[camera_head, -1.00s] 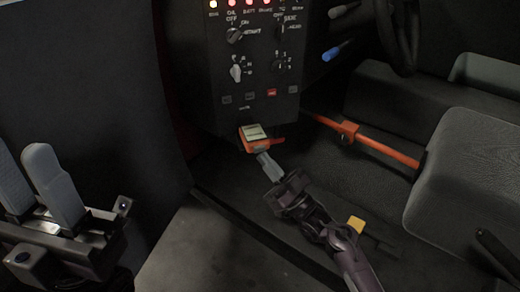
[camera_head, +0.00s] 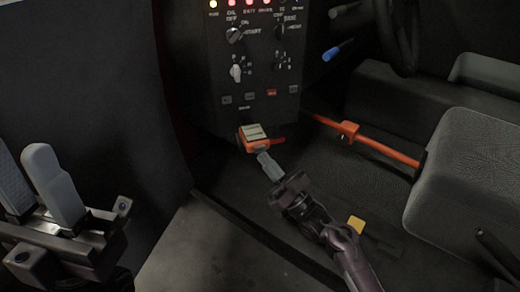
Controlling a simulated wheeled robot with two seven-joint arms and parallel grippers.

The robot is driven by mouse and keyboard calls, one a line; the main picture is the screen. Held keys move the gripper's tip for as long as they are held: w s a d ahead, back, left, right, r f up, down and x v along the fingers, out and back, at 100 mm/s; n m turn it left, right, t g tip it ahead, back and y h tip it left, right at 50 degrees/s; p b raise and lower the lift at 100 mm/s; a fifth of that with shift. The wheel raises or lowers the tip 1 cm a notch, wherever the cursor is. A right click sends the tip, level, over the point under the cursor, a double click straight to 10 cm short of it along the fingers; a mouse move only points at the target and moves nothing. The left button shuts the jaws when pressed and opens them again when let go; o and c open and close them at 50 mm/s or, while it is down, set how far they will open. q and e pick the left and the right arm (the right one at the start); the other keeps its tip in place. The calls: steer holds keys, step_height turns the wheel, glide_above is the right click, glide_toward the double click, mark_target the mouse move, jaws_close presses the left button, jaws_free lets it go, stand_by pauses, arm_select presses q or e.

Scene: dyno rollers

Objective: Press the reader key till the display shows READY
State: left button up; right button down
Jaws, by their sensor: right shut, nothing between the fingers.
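The reader (camera_head: 254,137) is a small orange device with a pale display on its top, just below the black control panel. The display's text is too small to read. My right gripper (camera_head: 264,160) reaches up from the lower right, its fingers shut and empty. Its tips are at the near edge of the reader; I cannot tell whether they touch the key, which the fingers hide or which is too small to see. My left gripper (camera_head: 45,195) is at the left edge, its two grey fingers apart, with nothing seen between them.
The black control panel (camera_head: 252,75) with lit lamps, knobs and a red button stands behind the reader. An orange bar (camera_head: 375,143) runs to the right toward a grey seat (camera_head: 470,170). A yellow block (camera_head: 356,223) lies on the floor right of my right arm.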

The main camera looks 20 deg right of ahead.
steer(key=shift+w, duration=0.45)
steer(key=shift+w, duration=0.4)
stand_by(0.6)
steer(key=shift+s, duration=0.1)
steer(key=shift+s+p, duration=0.4)
steer(key=shift+s, duration=0.3)
steer(key=s+p, duration=0.3)
steer(key=s, duration=0.2)
steer(key=shift+d, duration=0.15)
stand_by(0.4)
